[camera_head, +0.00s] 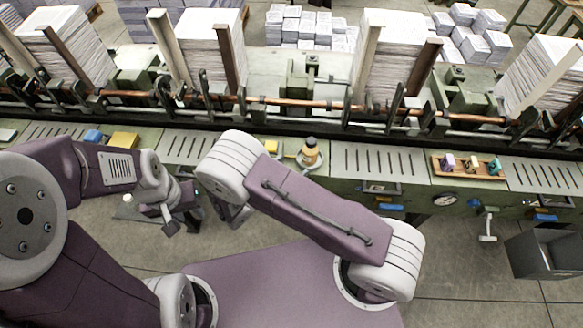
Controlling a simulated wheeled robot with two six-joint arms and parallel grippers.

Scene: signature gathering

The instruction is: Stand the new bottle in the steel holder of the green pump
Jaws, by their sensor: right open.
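A small amber bottle (310,150) with a dark top stands upright at the ledge's front, on or in a round grey metal piece (303,162). I cannot tell whether that piece is the steel holder, or whether this bottle is the new one. No green pump can be picked out surely against the green machine. My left gripper (170,222) hangs in front of the ledge at left, well left of the bottle; its jaw gap is unclear. My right gripper (234,214) is open, left of and nearer than the bottle, partly hidden by my white wrist.
The green machine ledge (375,160) runs across, with slotted plates. A wooden tray (437,163) with several small coloured items sits at right. Yellow (124,139) and blue (92,136) blocks lie at left. Tall paper stacks (390,50) stand behind. A grey bin (545,252) stands at lower right.

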